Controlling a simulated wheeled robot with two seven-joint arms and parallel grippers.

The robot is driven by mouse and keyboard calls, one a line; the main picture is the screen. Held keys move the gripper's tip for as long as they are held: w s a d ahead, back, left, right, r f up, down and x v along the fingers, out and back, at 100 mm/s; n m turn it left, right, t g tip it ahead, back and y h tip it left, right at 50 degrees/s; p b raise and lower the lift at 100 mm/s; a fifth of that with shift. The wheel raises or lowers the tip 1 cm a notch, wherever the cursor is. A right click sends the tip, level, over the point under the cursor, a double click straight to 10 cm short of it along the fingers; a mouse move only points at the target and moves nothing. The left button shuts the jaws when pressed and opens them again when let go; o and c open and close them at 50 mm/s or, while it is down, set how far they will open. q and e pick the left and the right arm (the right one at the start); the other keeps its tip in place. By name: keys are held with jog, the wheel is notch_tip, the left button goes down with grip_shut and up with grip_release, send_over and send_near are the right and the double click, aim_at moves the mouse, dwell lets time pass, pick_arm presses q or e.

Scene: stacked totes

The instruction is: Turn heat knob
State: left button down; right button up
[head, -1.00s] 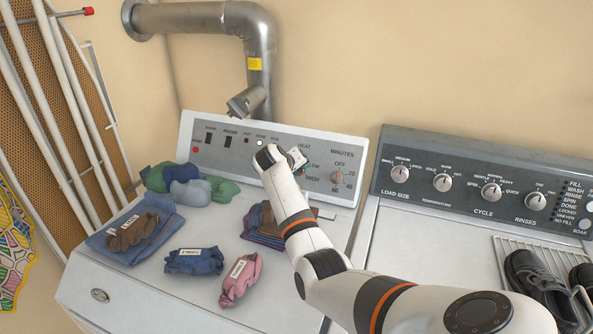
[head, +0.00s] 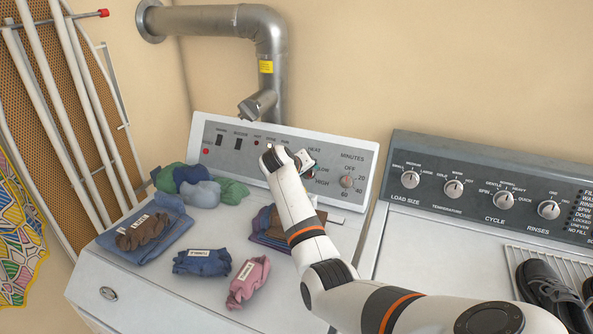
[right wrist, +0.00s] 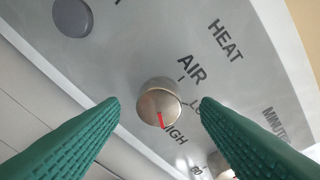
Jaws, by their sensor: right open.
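The heat knob (right wrist: 158,103) is a round metal knob on the dryer's light grey control panel (head: 225,160). Its red pointer line is directed toward the HIGH label, with AIR and LOW printed around it. My right gripper (right wrist: 160,104) is open, its two green ridged fingers on either side of the knob in the right wrist view. I cannot tell whether the fingers touch it. In the head view my right gripper (head: 305,160) is at the panel under the HEAT label and covers the knob. My left gripper is not in view.
The minutes knob (head: 347,182) sits just right of the heat knob. Folded clothes (head: 202,262) and socks (head: 248,280) lie on the dryer top. A metal duct (head: 268,60) rises behind. The washer panel (head: 480,190) and shoes (head: 545,285) are at right.

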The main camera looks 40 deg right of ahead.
jog(key=b+v, duration=0.1)
jog(key=v, duration=0.9)
jog(key=shift+a, duration=0.1)
